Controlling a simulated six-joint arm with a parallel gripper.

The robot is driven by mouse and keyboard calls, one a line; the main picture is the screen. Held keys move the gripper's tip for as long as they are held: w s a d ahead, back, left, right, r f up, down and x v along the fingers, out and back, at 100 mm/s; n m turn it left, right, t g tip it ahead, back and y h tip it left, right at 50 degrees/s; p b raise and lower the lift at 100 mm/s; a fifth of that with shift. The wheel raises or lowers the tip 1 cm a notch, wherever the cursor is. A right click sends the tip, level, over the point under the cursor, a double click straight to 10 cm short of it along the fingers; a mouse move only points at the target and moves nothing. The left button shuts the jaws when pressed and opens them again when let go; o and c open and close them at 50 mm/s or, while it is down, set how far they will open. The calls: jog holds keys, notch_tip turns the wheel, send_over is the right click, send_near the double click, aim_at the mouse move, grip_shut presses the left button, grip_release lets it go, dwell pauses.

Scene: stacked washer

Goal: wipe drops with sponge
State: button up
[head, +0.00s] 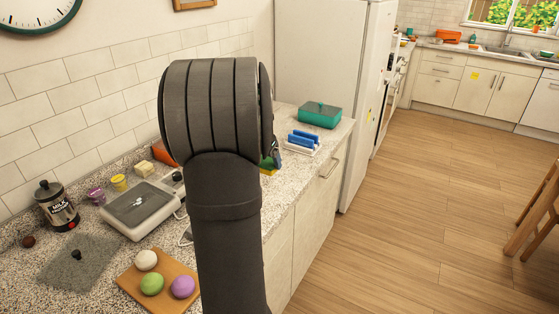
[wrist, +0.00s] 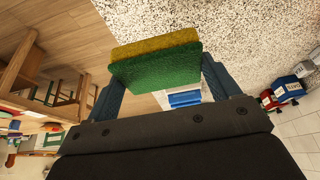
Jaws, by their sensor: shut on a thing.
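My gripper (wrist: 158,78) is shut on a sponge (wrist: 155,62) with a yellow layer and a green layer. The wrist view shows the sponge between both fingers, with pale speckled counter beyond it. In the head view my arm hides most of the gripper (head: 274,157), and only a bit of the sponge (head: 267,167) shows beside it, over the counter (head: 285,187). I cannot tell whether the sponge touches the counter. Small pale marks (head: 138,201) lie on the grey top of a white flat device (head: 129,225); I cannot tell if they are drops.
A blue-and-white item (head: 302,141) and a teal box (head: 320,115) stand near the counter's far end, before the fridge (head: 325,60). A board (head: 180,268) with coloured balls, a dark canister (head: 58,206) and small jars (head: 119,183) stand at the left.

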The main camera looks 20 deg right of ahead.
jog(key=w+a+r+n+t+y, duration=0.2)
jog(key=a+n, duration=0.6)
jog(key=a, duration=3)
jog(key=shift+g+y, duration=0.3)
jog(key=shift+g, duration=0.1)
jog(key=shift+s+d+f, duration=0.1)
jog(key=shift+f, duration=3.15)
jog(key=shift+s+a+f, duration=0.6)
jog(key=shift+f, duration=0.15)
jog(key=shift+c, duration=0.3)
jog(key=shift+s+a, duration=0.75)
jog(key=shift+w+d, duration=1.25)
jog(key=shift+w+d+r, duration=0.15)
jog(key=shift+w, duration=0.05)
notch_tip(320, 180, up, 8)
